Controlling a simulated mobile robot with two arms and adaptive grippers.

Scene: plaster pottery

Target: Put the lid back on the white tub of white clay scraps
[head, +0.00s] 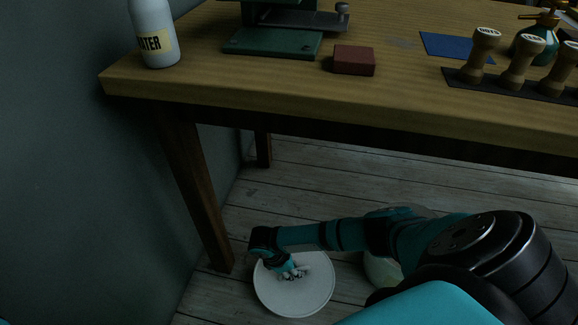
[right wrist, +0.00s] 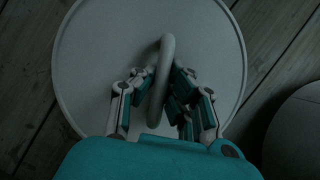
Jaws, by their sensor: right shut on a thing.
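A round white lid (head: 293,298) is low near the floor, in front of the table's left leg. In the right wrist view the lid (right wrist: 85,70) fills the middle, with a raised loop handle (right wrist: 165,60) on top. My right gripper (head: 292,271) reaches down over the lid and is shut on the handle; its fingers (right wrist: 168,88) flank the loop. I cannot tell whether the lid touches the floor. A pale rounded thing (head: 382,272), maybe the white tub, is mostly hidden behind my right arm. My left gripper is out of view.
A wooden table (head: 300,95) stands above and behind, its leg (head: 195,190) close to the lid's left. A grey wall (head: 80,200) is on the left. Plank floor (head: 300,180) is clear under the table. A dark rounded thing (right wrist: 298,140) shows at the wrist view's right.

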